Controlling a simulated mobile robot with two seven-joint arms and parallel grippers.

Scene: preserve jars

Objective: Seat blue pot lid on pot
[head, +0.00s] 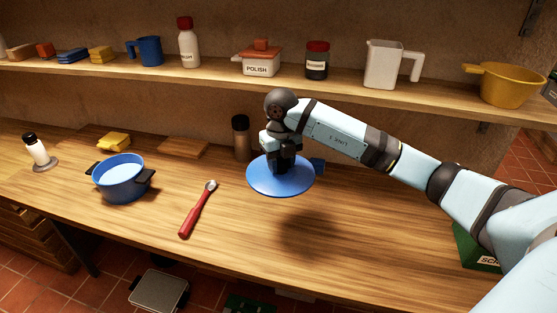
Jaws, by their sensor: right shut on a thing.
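The blue pot lid (264,182) is a flat disc held level above the counter, with its shadow below it. My right gripper (285,166) is shut on the lid from above; the grip itself is partly hidden by the wrist. The blue pot (122,185) stands upright on the counter at the left, with dark handles on both sides. Its top is uncovered and shows a pale blue inside. The lid is to the right of the pot and well apart from it. My left gripper is not in view.
A red-handled tool (192,217) lies between pot and lid. A brown jar (241,138) stands behind the lid, and a wooden board (183,148) lies at the back. A white bottle (36,149) stands left of the pot. The loaded shelf (215,78) runs above.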

